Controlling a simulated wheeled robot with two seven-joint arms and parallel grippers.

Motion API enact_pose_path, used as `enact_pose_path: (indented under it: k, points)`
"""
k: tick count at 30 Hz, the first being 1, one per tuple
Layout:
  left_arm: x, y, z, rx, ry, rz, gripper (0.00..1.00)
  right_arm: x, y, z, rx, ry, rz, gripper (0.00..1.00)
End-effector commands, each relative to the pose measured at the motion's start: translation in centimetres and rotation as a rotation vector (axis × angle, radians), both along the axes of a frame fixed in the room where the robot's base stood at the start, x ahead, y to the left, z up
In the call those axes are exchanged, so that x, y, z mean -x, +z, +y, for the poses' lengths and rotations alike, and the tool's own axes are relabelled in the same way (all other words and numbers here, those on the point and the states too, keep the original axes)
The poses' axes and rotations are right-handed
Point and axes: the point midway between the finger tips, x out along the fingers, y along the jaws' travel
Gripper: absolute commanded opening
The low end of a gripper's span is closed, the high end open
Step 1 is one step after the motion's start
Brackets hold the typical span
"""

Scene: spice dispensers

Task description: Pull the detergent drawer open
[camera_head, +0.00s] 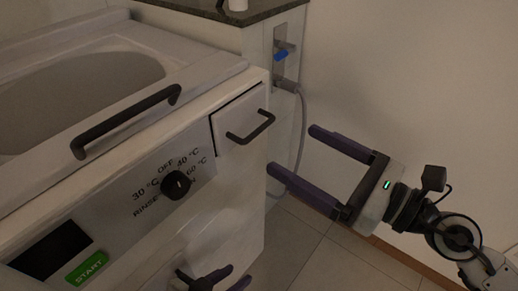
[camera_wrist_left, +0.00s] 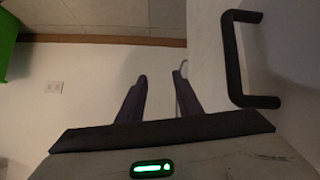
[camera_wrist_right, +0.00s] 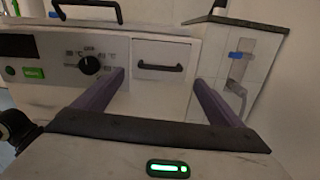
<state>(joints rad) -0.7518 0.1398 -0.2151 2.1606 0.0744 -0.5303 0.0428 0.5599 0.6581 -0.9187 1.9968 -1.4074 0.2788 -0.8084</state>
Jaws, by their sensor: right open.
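The detergent drawer (camera_head: 233,112) is a white panel at the top right of the washing machine's front, with a black bar handle (camera_head: 252,127). It appears shut, about level with the front. My right gripper (camera_head: 291,150) is open and empty, to the right of the handle and apart from it. In the right wrist view the drawer (camera_wrist_right: 162,52) and its handle (camera_wrist_right: 158,67) lie ahead, between the two spread fingers. My left gripper (camera_head: 222,278) is low at the head view's bottom edge, mostly cut off. The left wrist view shows its fingers (camera_wrist_left: 160,78) parted by a narrow, empty gap.
The washing machine (camera_head: 225,195) has a dial (camera_head: 176,185), a green START button (camera_head: 87,267) and a black lid handle (camera_head: 125,122). A lower black handle (camera_wrist_left: 235,60) is right of my left fingers. A tap (camera_head: 282,52) and grey hose (camera_head: 301,130) are behind.

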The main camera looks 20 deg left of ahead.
Motion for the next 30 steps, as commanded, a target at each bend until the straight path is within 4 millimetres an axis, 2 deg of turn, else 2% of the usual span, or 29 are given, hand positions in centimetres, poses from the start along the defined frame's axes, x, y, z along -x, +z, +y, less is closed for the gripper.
enact_pose_path:
  k: [5, 18, 24, 30]
  points:
    - [0.0, 0.2, 0.0, -0.001, -0.002, 0.001, 0.32, -0.4, -0.1, 1.3, 0.039, 0.011, -0.051, 0.9]
    - [0.1, 0.4, 0.2, -0.02, -0.011, 0.013, 0.32, -3.0, -0.2, 8.3, 0.034, 0.009, -0.046, 0.9]
    - [0.0, 0.5, 0.2, -0.021, -0.01, 0.011, 0.32, -3.5, -0.3, 9.6, 0.034, 0.008, -0.045, 0.9]
    - [0.0, 0.5, 0.2, -0.021, -0.01, 0.011, 0.32, -3.5, -0.3, 9.7, 0.034, 0.008, -0.044, 0.9]
